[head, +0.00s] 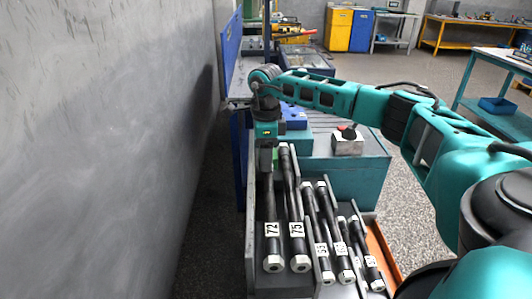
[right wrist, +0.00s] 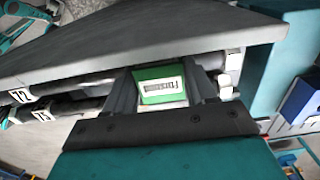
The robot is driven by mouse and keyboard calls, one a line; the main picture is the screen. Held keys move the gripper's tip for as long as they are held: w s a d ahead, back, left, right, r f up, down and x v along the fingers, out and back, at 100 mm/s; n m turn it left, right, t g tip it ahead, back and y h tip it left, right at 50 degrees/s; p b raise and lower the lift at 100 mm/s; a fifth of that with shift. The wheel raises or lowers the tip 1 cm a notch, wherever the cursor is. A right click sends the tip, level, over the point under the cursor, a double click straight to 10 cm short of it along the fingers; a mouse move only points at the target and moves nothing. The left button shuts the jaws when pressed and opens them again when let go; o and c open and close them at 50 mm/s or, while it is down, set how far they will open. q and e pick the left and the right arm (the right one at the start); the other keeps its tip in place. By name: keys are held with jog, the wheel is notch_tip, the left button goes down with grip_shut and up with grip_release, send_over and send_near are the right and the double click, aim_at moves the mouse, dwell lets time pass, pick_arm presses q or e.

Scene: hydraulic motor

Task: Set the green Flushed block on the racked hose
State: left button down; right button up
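The green Flushed block (right wrist: 162,84), with a white label whose print is upside down, sits between the fingers of my right gripper (right wrist: 162,92) in the right wrist view. Both fingers appear to touch its sides. In the head view my right gripper (head: 265,165) points down over the far end of the rack, near hose 72 (head: 271,215); the block is hidden there. Hose 72 also shows in the right wrist view (right wrist: 60,87), running behind the fingers. I cannot tell whether the block touches a hose. My left gripper is out of view.
A teal bench (head: 345,172) with a red-knobbed box (head: 347,142) stands beyond. A grey wall (head: 95,150) rises at the left.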

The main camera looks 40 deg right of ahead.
jog(key=o, duration=0.5)
notch_tip(320, 180, up, 13)
jog(key=shift+f+p, duration=0.1)
jog(key=shift+p, duration=0.45)
dwell(0.4)
jog(key=shift+s+a, duration=0.1)
